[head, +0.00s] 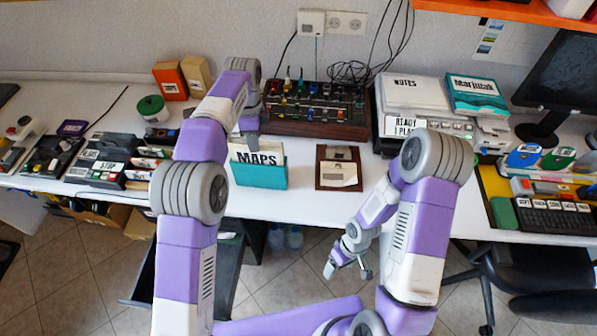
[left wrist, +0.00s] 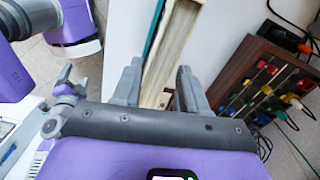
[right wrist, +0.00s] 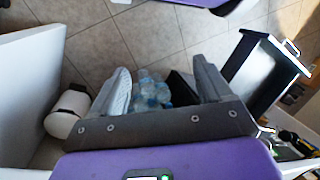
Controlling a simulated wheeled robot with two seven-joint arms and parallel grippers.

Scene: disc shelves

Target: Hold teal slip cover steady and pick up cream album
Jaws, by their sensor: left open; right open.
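The teal slip cover (head: 262,175) stands upright near the table's front edge, with a MAPS label on its front. The cream album (head: 238,149) shows above its top edge; the rest is hidden. In the left wrist view the cream album (left wrist: 172,50) runs between my fingers, with a thin teal strip of the cover (left wrist: 153,32) beside it. My left gripper (head: 249,136) is open just above and behind the album, fingertips to either side of it; I cannot tell if they touch. My right gripper (head: 349,264) is open and empty, low in front of the table; it also shows in the right wrist view (right wrist: 162,88).
A dark control panel with knobs (head: 315,108) stands behind the cover. A brown-framed device (head: 338,168) lies to its right, and keypads (head: 98,172) lie to its left. A drawer unit (right wrist: 262,75) and bottles (right wrist: 150,92) are below the table. The tabletop between cover and brown-framed device is clear.

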